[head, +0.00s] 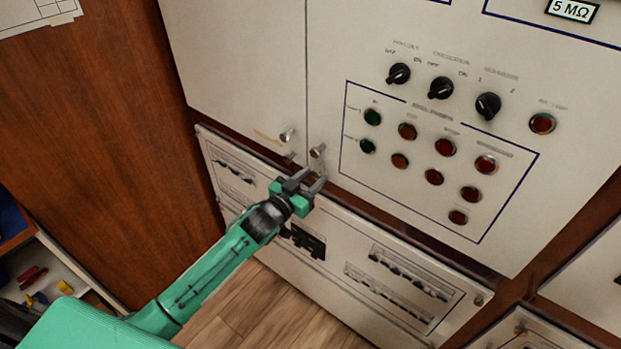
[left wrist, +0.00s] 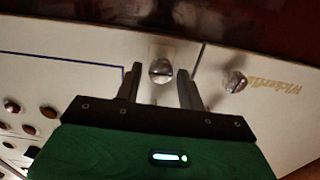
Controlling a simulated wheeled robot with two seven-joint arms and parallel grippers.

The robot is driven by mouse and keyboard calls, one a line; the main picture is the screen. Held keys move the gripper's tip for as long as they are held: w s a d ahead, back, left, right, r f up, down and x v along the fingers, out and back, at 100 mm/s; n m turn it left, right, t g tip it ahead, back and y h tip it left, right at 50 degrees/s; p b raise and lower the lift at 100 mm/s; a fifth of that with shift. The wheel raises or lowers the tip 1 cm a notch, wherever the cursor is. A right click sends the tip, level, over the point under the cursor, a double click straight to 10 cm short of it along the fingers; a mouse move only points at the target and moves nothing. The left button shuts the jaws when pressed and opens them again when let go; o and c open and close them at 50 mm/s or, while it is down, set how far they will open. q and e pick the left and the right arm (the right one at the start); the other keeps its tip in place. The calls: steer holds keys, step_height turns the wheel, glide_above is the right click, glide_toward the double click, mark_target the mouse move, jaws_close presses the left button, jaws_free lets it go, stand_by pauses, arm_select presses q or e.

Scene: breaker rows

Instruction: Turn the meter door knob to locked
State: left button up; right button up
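Two small round metal knobs sit at the lower corners of two adjoining cabinet doors. The right knob (head: 317,151) is on the door with the switches, and the left knob (head: 287,136) is on the plain door. I cannot tell which is the meter door knob. My left gripper (head: 306,180) is open and empty, just below the right knob in the head view. In the left wrist view that knob (left wrist: 160,71) shows between the fingertips, seemingly untouched. The other knob (left wrist: 234,81) is outside the fingers. My right gripper is not in view.
The switch door (head: 240,60) carries black rotary switches (head: 399,73) and several coloured buttons (head: 445,147). A lower panel (head: 320,285) with breaker rows lies beneath my left gripper. A brown wooden side (head: 100,130) and an open shelf (head: 50,270) stand at left.

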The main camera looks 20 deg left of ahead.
arm_select(q)
steer(key=c, duration=0.7)
steer(key=shift+m, duration=0.4)
steer(key=m, duration=0.4)
steer(key=shift+m+p, duration=0.35)
steer(key=shift+m, duration=0.05)
steer(key=m, duration=0.3)
steer(key=shift+d+m, duration=0.1)
steer(key=shift+m, duration=0.2)
steer(key=m, duration=0.2)
steer(key=shift+f+m, duration=0.1)
steer(key=shift+m, duration=0.2)
steer(key=m, duration=0.3)
steer(key=shift+m, duration=1.4)
steer(key=shift+f, duration=0.1)
